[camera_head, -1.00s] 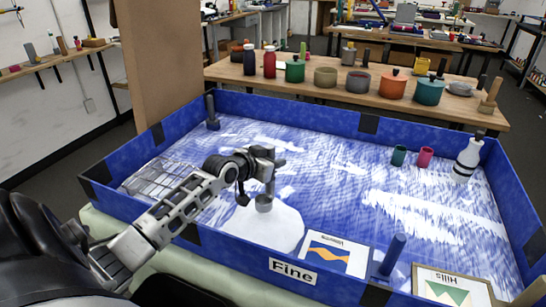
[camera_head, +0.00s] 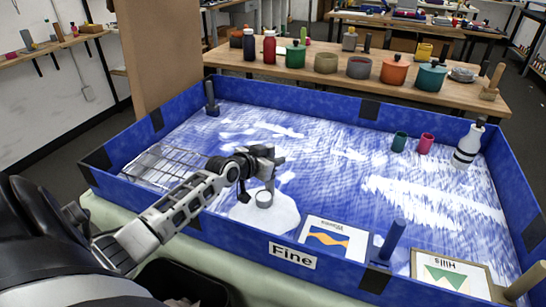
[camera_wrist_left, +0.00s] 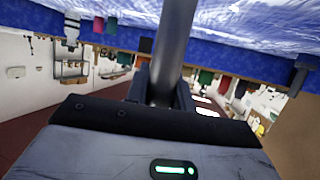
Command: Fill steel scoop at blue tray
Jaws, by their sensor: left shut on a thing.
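The blue tray (camera_head: 350,262) spans the head view, with blue walls and a floor of streaked white material. My left gripper (camera_head: 264,170) is over its front left part, shut on the steel scoop. The scoop's small round cup (camera_head: 264,199) is below the gripper, at the white heap (camera_head: 245,216) near the "Fine" label (camera_head: 292,256). Whether the cup touches the heap or holds material is unclear. In the left wrist view the scoop's grey handle (camera_wrist_left: 175,45) stands between the fingers (camera_wrist_left: 160,92); the cup is out of view. My right gripper is not in view.
A wire rack (camera_head: 160,168) lies at the tray's left. Picture cards (camera_head: 336,240) and a blue post (camera_head: 393,240) are at the front. Two cups (camera_head: 426,143) and a white bottle (camera_head: 467,147) stand at the right. A table (camera_head: 340,90) with pots is behind.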

